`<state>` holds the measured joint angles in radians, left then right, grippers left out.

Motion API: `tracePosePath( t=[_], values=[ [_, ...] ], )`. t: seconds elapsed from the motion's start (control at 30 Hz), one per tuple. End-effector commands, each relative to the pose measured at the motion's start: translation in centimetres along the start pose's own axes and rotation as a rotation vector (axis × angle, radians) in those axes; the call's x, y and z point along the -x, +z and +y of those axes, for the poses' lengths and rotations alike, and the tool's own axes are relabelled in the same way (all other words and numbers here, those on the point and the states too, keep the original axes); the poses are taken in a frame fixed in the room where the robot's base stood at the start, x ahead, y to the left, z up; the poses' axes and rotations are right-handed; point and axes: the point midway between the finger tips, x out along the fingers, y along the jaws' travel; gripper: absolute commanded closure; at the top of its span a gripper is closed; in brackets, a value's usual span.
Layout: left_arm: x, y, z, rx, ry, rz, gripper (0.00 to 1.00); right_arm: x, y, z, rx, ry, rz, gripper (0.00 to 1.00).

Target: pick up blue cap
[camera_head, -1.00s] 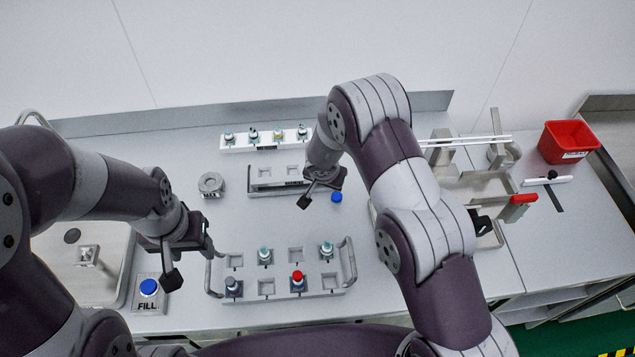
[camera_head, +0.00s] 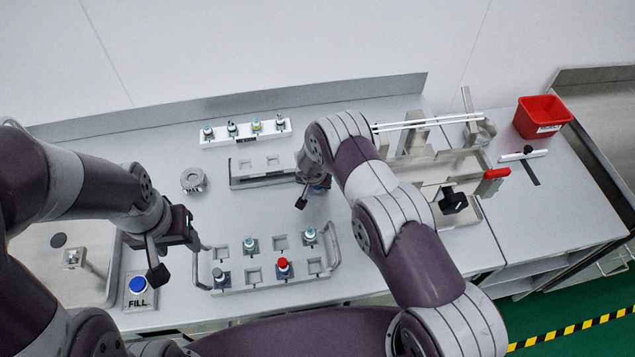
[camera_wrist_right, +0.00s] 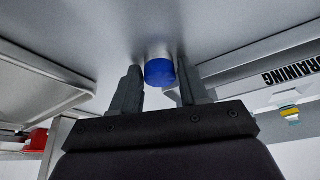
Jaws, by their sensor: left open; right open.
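The blue cap (camera_wrist_right: 160,72) lies on the table in the right wrist view, in the gap between the two fingertips of my right gripper (camera_wrist_right: 158,78). The fingers are apart with room on both sides of the cap, and are not closed on it. In the head view my right gripper (camera_head: 312,194) points down at the table beside the draining rack and mostly hides the cap. My left gripper (camera_head: 173,257) is open and empty, above the table between the blue FILL button and the handled rack.
The handled rack (camera_head: 235,276) holds several capped bottles, one red-topped. Behind are the draining rack (camera_head: 240,183), a white bottle rack (camera_head: 217,142) and a round metal piece (camera_head: 193,180). The FILL button (camera_head: 138,285) is front left. A red bin (camera_head: 541,117) stands right.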

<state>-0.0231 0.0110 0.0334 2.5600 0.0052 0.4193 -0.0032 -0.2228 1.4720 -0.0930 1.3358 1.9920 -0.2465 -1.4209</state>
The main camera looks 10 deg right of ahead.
Motion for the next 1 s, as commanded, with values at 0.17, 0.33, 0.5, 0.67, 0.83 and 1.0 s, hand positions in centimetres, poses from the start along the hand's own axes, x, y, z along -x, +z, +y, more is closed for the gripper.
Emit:
tracePosePath(
  t=[0.17, 0.33, 0.5, 0.67, 0.83, 1.0],
  values=[
    [-0.1, 0.0, 0.0, 0.0, 0.0, 0.0, 0.47, 0.0, 0.0, 0.0, 0.0, -0.001, 0.001, 0.88],
    [0.0, 0.0, 0.0, 0.0, 0.0, 0.0, 0.47, 0.0, 0.0, 0.0, 0.0, -0.001, 0.001, 0.94],
    [-0.1, 0.0, 0.0, 0.0, 0.0, 0.0, 0.47, 0.1, -0.1, 0.0, -0.001, -0.001, 0.001, 0.94],
    [-0.7, 0.1, 0.0, 0.0, 0.0, 0.0, 0.47, 2.2, -1.1, -0.1, -0.002, -0.003, 0.004, 0.94],
    [-0.6, 0.1, 0.0, 0.0, 0.0, 0.0, 0.47, 6.5, -2.8, -0.1, -0.003, -0.002, 0.003, 0.94],
    [-0.3, 0.0, 0.0, 0.0, 0.0, 0.0, 0.47, 8.9, -3.7, 0.0, 0.001, -0.001, 0.001, 0.94]
  ],
)
